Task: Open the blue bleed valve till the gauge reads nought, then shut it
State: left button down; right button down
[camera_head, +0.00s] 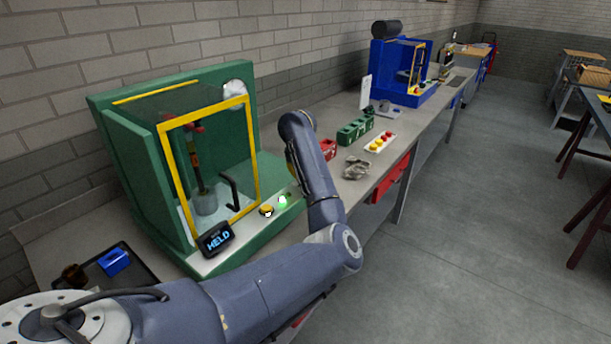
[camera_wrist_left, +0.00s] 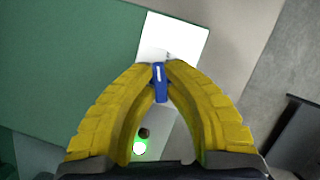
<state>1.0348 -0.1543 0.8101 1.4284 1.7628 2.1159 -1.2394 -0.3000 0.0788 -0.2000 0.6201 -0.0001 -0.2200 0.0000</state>
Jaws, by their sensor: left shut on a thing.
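My left gripper (camera_wrist_left: 160,72) is shut on the blue valve handle (camera_wrist_left: 160,84), a small blue lever with a white line along it. The handle sits between the two yellow fingertips, in front of a white plate (camera_wrist_left: 178,36). In the head view my left arm reaches to the right front of the green machine (camera_head: 150,225), and its forearm hides the gripper and the valve. No gauge reading can be made out in either view. A small dark display (camera_head: 216,239) on the machine's front reads "HELD". My right gripper is not in view.
A green lamp (camera_head: 282,201) is lit beside a yellow button (camera_head: 266,210); the lamp shows in the wrist view too (camera_wrist_left: 139,148). A yellow-framed door (camera_head: 163,165) fronts the machine. A dark tray (camera_head: 140,268) stands left. Red and green boxes (camera_head: 354,131) stand further along the bench.

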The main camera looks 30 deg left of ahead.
pick_arm(q)
jog(key=shift+m+h, duration=0.4)
jog(key=shift+m, duration=0.5)
jog(key=shift+f, duration=0.1)
jog(key=c, duration=1.5)
grip_release()
jog(key=shift+o, duration=0.2)
jog(key=v, duration=1.2)
